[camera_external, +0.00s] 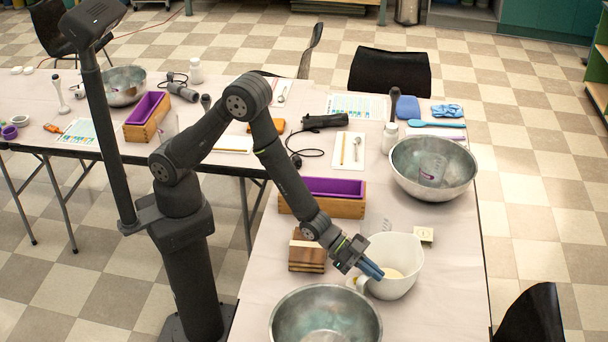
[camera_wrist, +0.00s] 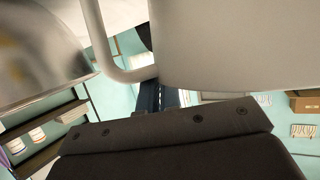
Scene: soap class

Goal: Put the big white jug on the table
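The big white jug (camera_external: 404,277) appears upright at the front right table, between two metal bowls, with something pale yellow inside. I cannot tell whether its base touches the table (camera_external: 430,318). My gripper (camera_external: 372,271) is at the jug's left side, its blue fingertips by the rim and handle. In the wrist view, the jug's body (camera_wrist: 225,45) fills the upper right and its handle (camera_wrist: 103,45) curves down to the left of it. My dark fingers (camera_wrist: 158,95) are close together at the handle's end. Whether they grip the handle is hidden.
A metal bowl (camera_external: 287,330) stands in front of the jug and another (camera_external: 465,180) behind it to the right. Table right of the jug is clear.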

